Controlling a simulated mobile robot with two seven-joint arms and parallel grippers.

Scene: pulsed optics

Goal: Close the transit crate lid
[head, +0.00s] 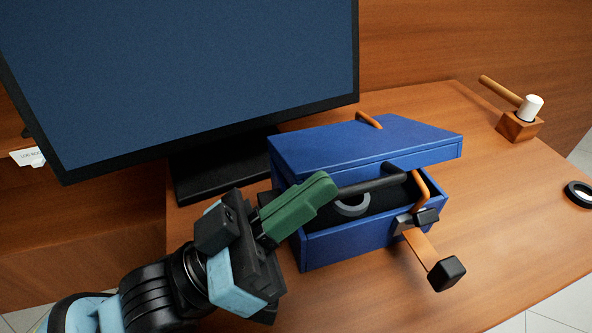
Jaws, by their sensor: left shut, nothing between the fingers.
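The blue transit crate (345,243) stands on the wooden desk. Its blue lid (370,142) is partly open, tilted above the box with a gap along the front. A grey ring (352,205) and dark padding show inside through the gap. An orange handle (369,119) shows at the lid's back edge. My left gripper (325,188) has green fingers, shut and empty, at the left front of the crate near the gap, below the lid. I cannot tell whether it touches the crate. My right gripper is not in view.
A dark monitor (180,75) stands behind and left of the crate. A mallet on a wooden block (519,126) and a black ring (578,194) are at the right.

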